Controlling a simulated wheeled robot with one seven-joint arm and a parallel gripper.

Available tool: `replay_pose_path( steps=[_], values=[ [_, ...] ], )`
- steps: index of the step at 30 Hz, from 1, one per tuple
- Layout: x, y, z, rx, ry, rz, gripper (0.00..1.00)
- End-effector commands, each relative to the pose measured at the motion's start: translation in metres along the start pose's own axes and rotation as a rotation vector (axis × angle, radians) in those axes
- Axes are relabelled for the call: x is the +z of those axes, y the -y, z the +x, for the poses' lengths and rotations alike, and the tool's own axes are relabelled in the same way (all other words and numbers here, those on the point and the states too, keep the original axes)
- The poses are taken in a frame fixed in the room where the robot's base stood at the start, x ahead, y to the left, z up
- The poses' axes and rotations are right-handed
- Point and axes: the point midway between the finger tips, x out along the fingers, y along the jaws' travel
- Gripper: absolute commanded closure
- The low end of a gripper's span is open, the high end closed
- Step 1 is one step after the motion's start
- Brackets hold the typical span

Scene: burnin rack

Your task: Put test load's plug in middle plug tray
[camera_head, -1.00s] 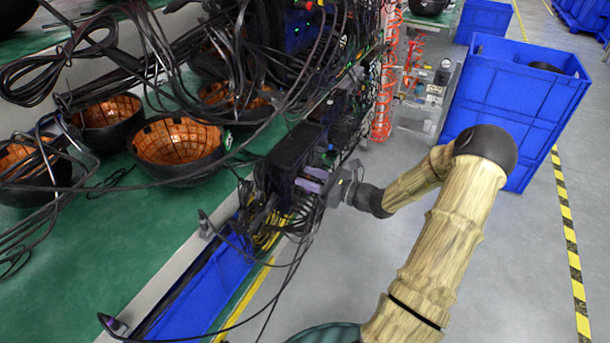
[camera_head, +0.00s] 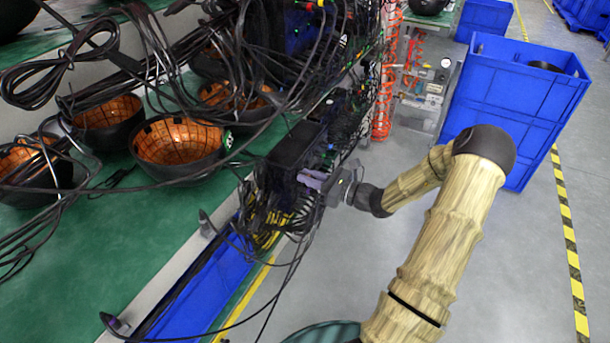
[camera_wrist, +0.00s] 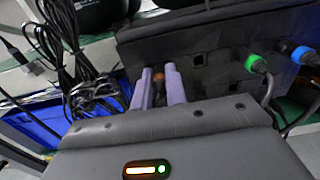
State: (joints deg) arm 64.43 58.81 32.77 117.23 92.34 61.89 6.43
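My gripper (camera_head: 312,179) has two purple fingers pointing at a dark box (camera_head: 291,152) at the bench edge. The wrist view shows the fingers (camera_wrist: 159,76) on either side of a small orange-ringed plug (camera_wrist: 158,80) at the box's socket face (camera_wrist: 215,62). A gap shows between the fingers; contact with the plug cannot be made out. A green-ringed plug (camera_wrist: 256,63) and a blue-ringed plug (camera_wrist: 303,56) sit in the same face to the right. A blue tray (camera_head: 212,288) lies below the bench edge; I cannot tell which plug tray it is.
Black cables (camera_wrist: 75,62) hang left of the fingers, and more loop over the green bench (camera_head: 90,240). Black bowls with orange linings (camera_head: 178,150) stand on it. A tall blue crate (camera_head: 515,100) stands beyond my arm. The grey floor (camera_head: 500,270) is clear at right.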

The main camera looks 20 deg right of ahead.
Motion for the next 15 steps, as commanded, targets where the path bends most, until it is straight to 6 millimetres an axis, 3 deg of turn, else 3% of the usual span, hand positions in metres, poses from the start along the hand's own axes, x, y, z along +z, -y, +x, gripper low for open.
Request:
replay_pose_path(
  steps=[15],
  values=[
    [0.0004, 0.0004, -0.0072, -0.001, -0.001, 0.0, 1.0]
  ],
)
